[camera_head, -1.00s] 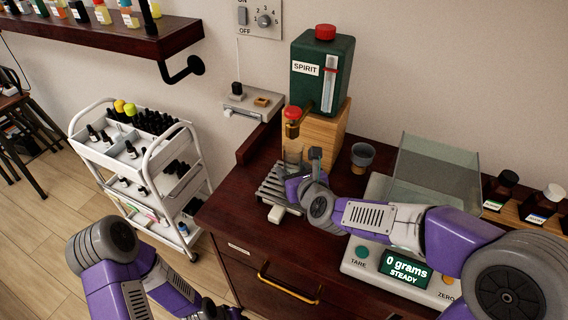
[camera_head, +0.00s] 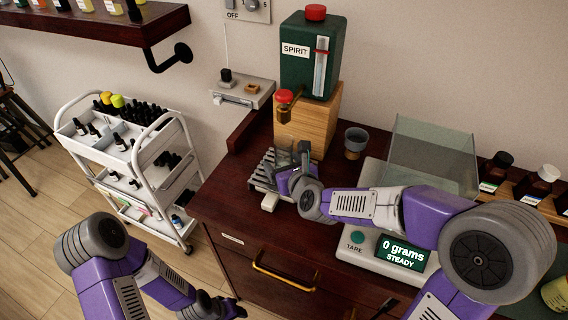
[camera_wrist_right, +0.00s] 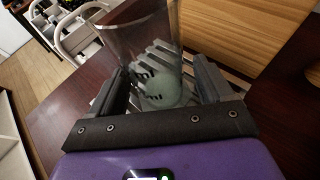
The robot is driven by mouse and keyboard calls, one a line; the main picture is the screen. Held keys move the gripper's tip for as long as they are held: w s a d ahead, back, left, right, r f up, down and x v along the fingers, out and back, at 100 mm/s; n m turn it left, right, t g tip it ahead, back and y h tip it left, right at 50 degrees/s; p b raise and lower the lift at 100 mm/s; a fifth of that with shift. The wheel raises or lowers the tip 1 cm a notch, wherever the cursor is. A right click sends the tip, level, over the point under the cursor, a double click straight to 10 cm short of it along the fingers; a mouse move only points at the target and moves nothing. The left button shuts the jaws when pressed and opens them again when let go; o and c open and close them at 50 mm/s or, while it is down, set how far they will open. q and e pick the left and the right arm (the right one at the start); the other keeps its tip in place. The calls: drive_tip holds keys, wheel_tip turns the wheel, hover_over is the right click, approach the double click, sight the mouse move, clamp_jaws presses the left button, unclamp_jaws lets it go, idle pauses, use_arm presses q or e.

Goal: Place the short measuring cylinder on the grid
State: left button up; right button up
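The short measuring cylinder (camera_wrist_right: 141,35) is clear glass with dark "ml" marks. In the right wrist view it stands between the two fingers of my right gripper (camera_wrist_right: 163,82), which looks shut on it. In the head view the cylinder (camera_head: 281,160) is faint and partly hidden by the right gripper (camera_head: 293,161). It is over the grey slatted grid (camera_head: 262,178), below the dispenser's tap. I cannot tell whether its base touches the slats. My left gripper (camera_head: 225,309) is at the bottom edge of the head view, away from the objects; its fingers are unclear.
The green SPIRIT dispenser (camera_head: 309,60) on its wooden block (camera_head: 318,120) stands right behind the grid. A small grey cup (camera_head: 355,141) is to the right. A scale (camera_head: 365,262) reading 0 grams lies under my right forearm. A white trolley (camera_head: 140,180) is at left.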

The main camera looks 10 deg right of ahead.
drive_tip(key=shift+r, duration=0.1)
drive_tip(key=shift+s+r, duration=0.1)
drive_tip(key=shift+r, duration=0.1)
drive_tip(key=p+v, duration=0.1)
drive_tip(key=v, duration=0.7)
drive_tip(key=shift+p, duration=0.4)
drive_tip(key=shift+b+v, duration=0.45)
drive_tip(key=shift+v, duration=0.55)
drive_tip(key=shift+b+v, duration=0.45)
drive_tip(key=shift+v, duration=0.45)
drive_tip(key=shift+f, duration=0.1)
